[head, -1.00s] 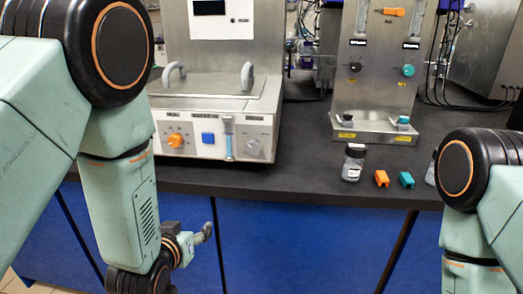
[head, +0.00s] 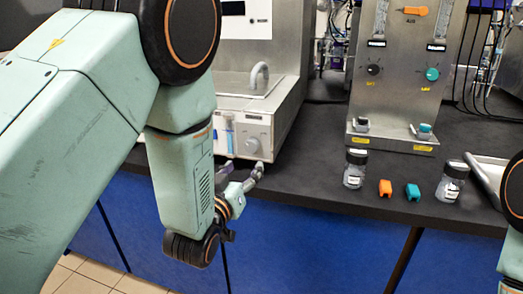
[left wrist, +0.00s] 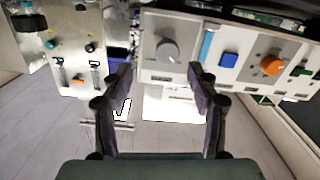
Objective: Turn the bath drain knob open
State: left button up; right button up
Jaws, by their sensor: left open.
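The bath drain knob, a round grey knob (head: 253,146), is on the right end of the white front panel of the bath (head: 283,115). In the left wrist view the knob (left wrist: 168,52) shows just beyond and between my fingertips, with no contact visible. My left gripper (head: 243,171) is open and empty, just below and in front of the knob. Its two dark fingers (left wrist: 158,76) also show in the left wrist view. My left arm hides the panel's left part in the head view. My right gripper is out of view.
In the left wrist view, a blue button (left wrist: 229,60) and an orange knob (left wrist: 272,65) share the panel.

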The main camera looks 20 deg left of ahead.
aim_at(250, 147)
pick_arm(q)
jog(key=w, duration=0.5)
jog(key=w+a, duration=0.1)
jog(key=w, duration=0.1)
jog(key=shift+w+r+b, duration=0.15)
jog(key=shift+r+b, duration=0.1)
jog(key=shift+b, duration=0.15)
jog(key=shift+w+a+n, duration=0.25)
jog(key=shift+a+n, duration=0.05)
jog(key=shift+a, duration=0.1)
jog(key=shift+d+r, duration=0.15)
jog(key=shift+d, duration=0.4)
jog(key=shift+a, duration=0.4)
jog(key=c, duration=0.5)
jog(key=shift+d, duration=0.3)
jog(key=c, duration=0.4)
jog(key=shift+a, duration=0.15)
jog(key=shift+c, duration=1.4)
